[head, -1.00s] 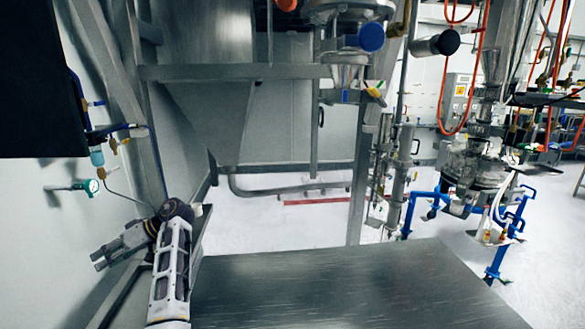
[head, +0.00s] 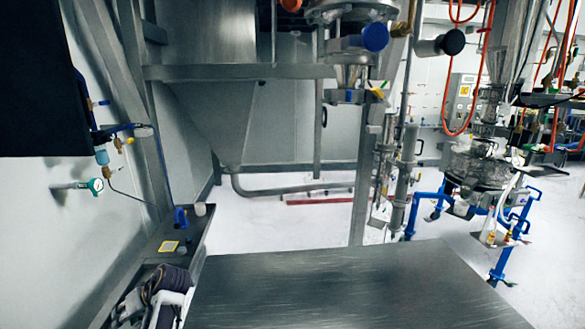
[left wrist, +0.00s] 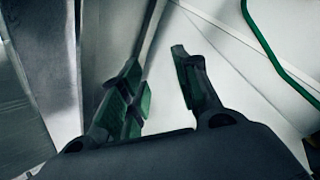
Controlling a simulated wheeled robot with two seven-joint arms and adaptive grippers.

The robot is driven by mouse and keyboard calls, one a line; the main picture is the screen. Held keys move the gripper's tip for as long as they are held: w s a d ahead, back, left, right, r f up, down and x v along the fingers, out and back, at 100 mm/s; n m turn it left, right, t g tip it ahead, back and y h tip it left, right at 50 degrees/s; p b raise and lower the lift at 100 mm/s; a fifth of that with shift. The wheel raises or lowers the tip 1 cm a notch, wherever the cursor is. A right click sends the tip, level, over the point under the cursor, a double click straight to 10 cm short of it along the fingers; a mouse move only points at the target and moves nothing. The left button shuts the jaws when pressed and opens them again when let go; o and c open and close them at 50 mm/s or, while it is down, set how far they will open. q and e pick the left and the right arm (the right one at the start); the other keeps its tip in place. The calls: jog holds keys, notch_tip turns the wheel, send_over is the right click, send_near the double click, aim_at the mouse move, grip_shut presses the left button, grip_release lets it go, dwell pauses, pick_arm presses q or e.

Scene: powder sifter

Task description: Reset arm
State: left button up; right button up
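My left arm (head: 165,295) shows at the bottom left of the head view, low beside the left edge of the metal table. In the left wrist view my left gripper (left wrist: 157,68) has its two dark, green-padded fingers apart, with nothing between them. A pale surface and a green tube or bar lie beyond the fingers. My right arm and right gripper are in neither view.
The metal table (head: 340,285) is bare. A gauge (head: 96,185) sits on the left wall. Sifter equipment stands behind.

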pick_arm(q)
jog(key=s+d+f+m+t+h, duration=0.1)
jog(key=s+d+f+m+h, duration=0.2)
jog(key=s+d, duration=0.45)
jog(key=s+d+f+m+t+h, duration=0.1)
jog(key=s+d+f+m+h, duration=0.1)
jog(key=s+d+m+h, duration=0.5)
jog(key=s+d+f+t, duration=0.1)
jog(key=s+d+f, duration=0.2)
jog(key=s+d, duration=0.5)
notch_tip(320, 180, down, 34)
jog(key=d+g+b, duration=0.1)
jog(key=d+b, duration=0.1)
jog(key=s+a+f+b, duration=0.1)
jog(key=s+a+f, duration=0.1)
jog(key=s+f, duration=0.9)
jog(key=s+a+f+g+b, duration=0.1)
jog(key=s+a+f, duration=0.1)
jog(key=s+f, duration=0.9)
jog(key=shift+s+f+m+g, duration=0.2)
jog(key=shift+f+m+g, duration=0.1)
jog(key=shift+f+m, duration=0.1)
jog(key=shift+s+a, duration=0.1)
